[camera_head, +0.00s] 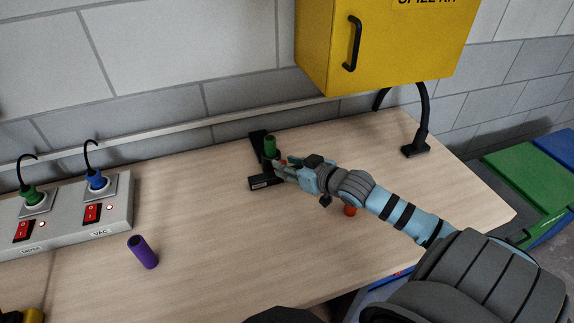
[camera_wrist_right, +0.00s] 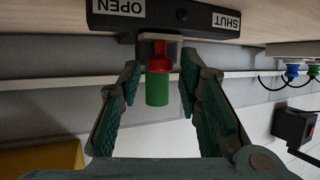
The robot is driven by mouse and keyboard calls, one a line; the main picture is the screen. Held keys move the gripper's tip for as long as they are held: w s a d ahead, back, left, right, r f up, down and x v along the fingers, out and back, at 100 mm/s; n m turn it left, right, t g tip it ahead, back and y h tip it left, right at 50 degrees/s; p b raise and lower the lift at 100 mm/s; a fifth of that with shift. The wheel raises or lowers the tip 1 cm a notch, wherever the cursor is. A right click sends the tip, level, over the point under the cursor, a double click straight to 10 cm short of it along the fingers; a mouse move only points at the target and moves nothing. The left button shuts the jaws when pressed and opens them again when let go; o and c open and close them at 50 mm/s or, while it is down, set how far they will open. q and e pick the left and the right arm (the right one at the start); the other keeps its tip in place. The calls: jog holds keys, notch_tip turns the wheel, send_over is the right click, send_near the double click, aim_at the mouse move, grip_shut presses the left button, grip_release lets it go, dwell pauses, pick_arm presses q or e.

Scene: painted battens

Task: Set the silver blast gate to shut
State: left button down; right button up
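The blast gate shows in the wrist view as a black bar (camera_wrist_right: 195,17) labelled OPEN at the left and SHUT at the right. A grey slider (camera_wrist_right: 150,45) with a red stem (camera_wrist_right: 160,62) and a green handle (camera_wrist_right: 157,90) sits between the labels, nearer OPEN. In the head view the green handle (camera_head: 270,146) stands on the black gate base (camera_head: 262,183), partly hidden by my gripper. My right gripper (camera_wrist_right: 160,78) is open, its fingers on either side of the handle with gaps showing; it also shows in the head view (camera_head: 279,168). My left gripper is out of view.
A socket box (camera_head: 110,223) with plugs and red switches stands at the left. A yellow cabinet (camera_head: 385,45) hangs above the back; a black curved stand (camera_head: 416,147) is at right.

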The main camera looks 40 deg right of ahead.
jog(key=shift+w, duration=0.15)
jog(key=c, duration=0.3)
grip_shut()
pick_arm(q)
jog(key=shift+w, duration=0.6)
pick_arm(e)
jog(key=shift+a, duration=0.1)
jog(key=a, duration=0.1)
jog(key=w+a+p, duration=0.1)
jog(key=a, duration=0.3)
jog(key=shift+w+p, duration=0.3)
jog(key=shift+w, duration=0.05)
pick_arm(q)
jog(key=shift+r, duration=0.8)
pick_arm(e)
jog(key=shift+d, duration=0.15)
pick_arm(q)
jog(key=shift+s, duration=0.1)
